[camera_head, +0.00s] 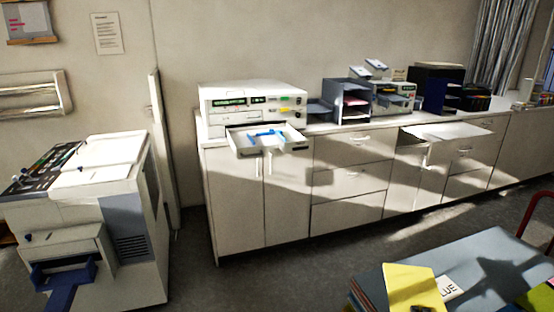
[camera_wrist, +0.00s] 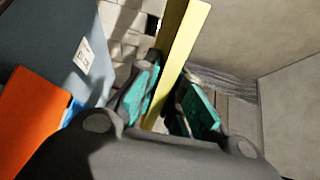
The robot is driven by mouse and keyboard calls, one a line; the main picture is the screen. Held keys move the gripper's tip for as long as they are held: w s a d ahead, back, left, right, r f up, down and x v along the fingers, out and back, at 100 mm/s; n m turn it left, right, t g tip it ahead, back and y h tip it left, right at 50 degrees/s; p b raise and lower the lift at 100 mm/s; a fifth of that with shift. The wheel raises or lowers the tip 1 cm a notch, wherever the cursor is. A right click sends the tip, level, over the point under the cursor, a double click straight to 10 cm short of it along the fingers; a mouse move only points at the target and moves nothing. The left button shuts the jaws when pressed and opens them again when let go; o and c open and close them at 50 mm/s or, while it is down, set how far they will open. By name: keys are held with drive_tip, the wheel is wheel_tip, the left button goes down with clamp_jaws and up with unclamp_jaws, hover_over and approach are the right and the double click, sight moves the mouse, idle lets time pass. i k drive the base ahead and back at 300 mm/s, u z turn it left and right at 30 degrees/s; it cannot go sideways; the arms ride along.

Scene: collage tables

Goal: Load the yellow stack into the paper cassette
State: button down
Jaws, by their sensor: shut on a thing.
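The yellow stack (camera_head: 412,283) shows at the bottom right of the head view, above the blue-grey table. In the wrist view the yellow stack (camera_wrist: 184,35) stands on edge between the teal pads of my gripper (camera_wrist: 170,98), which is shut on it. A small dark part of my gripper (camera_head: 424,308) shows at the bottom edge of the head view. The paper cassette (camera_head: 284,150) is a white open tray with blue parts inside. It sticks out from the front of the white printer (camera_head: 253,104) on the far counter, well away from the stack.
The blue-grey table (camera_head: 490,260) bears a white label card (camera_head: 449,287). An orange thing (camera_wrist: 38,115) lies left of my gripper in the wrist view. A large copier (camera_head: 105,205) stands at the left. A white drawer or shelf (camera_head: 445,131) juts from the cabinets. The floor between is clear.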

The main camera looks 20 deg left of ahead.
sight(244, 148)
drive_tip(key=u, duration=0.7)
drive_tip(key=i, duration=1.5)
drive_tip(key=z, duration=0.05)
